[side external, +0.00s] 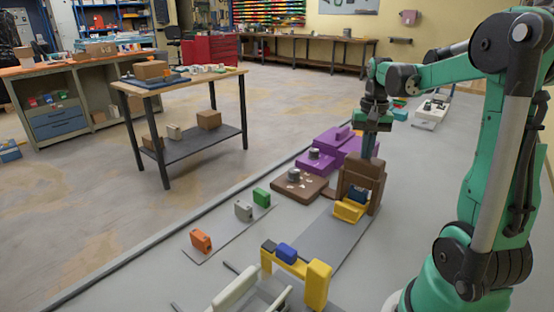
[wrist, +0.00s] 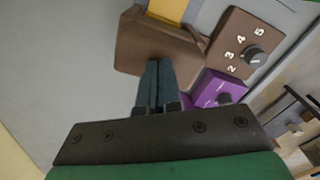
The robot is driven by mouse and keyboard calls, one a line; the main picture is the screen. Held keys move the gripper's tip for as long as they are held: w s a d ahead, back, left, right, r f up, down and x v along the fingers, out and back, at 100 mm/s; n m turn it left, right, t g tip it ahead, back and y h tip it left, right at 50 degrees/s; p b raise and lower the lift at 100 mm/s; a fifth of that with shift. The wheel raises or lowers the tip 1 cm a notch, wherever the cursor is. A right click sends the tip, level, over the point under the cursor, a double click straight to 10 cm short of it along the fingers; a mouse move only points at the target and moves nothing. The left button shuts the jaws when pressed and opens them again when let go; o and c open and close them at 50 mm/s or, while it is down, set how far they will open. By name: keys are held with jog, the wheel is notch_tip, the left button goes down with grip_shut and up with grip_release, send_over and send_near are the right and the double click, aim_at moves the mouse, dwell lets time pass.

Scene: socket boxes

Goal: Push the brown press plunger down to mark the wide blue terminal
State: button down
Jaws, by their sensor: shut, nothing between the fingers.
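The brown press (side external: 377,184) stands upright at the middle right of the side view. Its brown plunger top (side external: 362,162) is under my gripper (side external: 367,155), which points straight down with its fingers together and empty. In the wrist view the fingertips (wrist: 160,64) overlap the brown plunger top (wrist: 158,45); whether they touch it is hard to tell. A blue terminal (side external: 357,194) sits inside the press under the plunger, in a yellow holder (side external: 349,210). The holder's edge also shows in the wrist view (wrist: 168,9).
A brown dial box (side external: 299,187) and a purple dial box (side external: 317,161) stand beside the press. Another blue block (side external: 286,252) is on a yellow fixture (side external: 318,284) in front. Orange (side external: 201,240), grey (side external: 243,210) and green (side external: 261,196) blocks stand on a strip to the left.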

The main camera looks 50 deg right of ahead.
jog(key=shift+r, duration=2.5)
jog(key=shift+a, duration=0.1)
jog(key=w+a+f+n+t, duration=0.1)
jog(key=a+n, duration=0.3)
jog(key=a, duration=0.4)
jog(key=w+a+f+n+t, duration=0.1)
jog(key=a+f+n+t, duration=0.1)
jog(key=a, duration=0.6)
jog(key=w+a+f+n+t, duration=0.1)
jog(key=a+n+t, duration=0.3)
jog(key=a+n, duration=0.2)
jog(key=shift+w+a+f, duration=0.35)
jog(key=shift+a+f, duration=0.05)
jog(key=shift+a, duration=0.55)
